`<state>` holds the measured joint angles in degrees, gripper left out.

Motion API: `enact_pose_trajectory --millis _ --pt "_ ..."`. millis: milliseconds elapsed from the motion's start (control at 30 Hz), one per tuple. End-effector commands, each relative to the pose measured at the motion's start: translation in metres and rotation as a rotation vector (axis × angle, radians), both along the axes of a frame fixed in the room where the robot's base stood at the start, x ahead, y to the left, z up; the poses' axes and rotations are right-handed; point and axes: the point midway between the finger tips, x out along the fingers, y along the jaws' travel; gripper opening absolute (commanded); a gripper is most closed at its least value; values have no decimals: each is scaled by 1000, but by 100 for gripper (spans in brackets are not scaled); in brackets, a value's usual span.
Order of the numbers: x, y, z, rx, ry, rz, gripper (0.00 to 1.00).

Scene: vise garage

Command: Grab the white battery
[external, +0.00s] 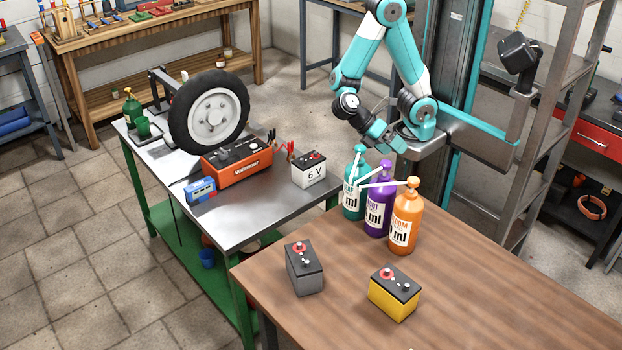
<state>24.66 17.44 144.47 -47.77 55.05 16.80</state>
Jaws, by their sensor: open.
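The white battery (308,172) is a small block with a black top, a red terminal and "6 V" on its front. It stands upright near the right end of the metal-topped bench (240,220). My gripper (388,143) is right of the battery and higher in the picture, apart from it, near the tops of the bottles. Its fingers are small and partly hard to make out here. Nothing shows held in it.
Teal (354,190), purple (377,205) and orange (405,222) pump bottles stand on the wooden table's corner. A grey battery (304,268) and yellow battery (394,292) stand nearer. An orange charger (237,163) and wheel (209,108) are left of the white battery.

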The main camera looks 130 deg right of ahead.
Motion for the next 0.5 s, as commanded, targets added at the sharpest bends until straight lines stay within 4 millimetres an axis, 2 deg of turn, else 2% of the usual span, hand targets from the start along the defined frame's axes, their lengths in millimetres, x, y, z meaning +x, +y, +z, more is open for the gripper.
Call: enact_pose_trajectory --millis 33,133,267,300,400,500 --pt "10 -16 -10 38 57 -165 99" --pt "32 -45 -24 93 125 -493 99" --pt "52 -91 -45 174 214 -913 99" --pt "55 -108 -53 206 245 -1053 99" --pt "56 -155 -73 301 334 -1410 99" --pt "45 -202 -94 420 430 -1756 99"
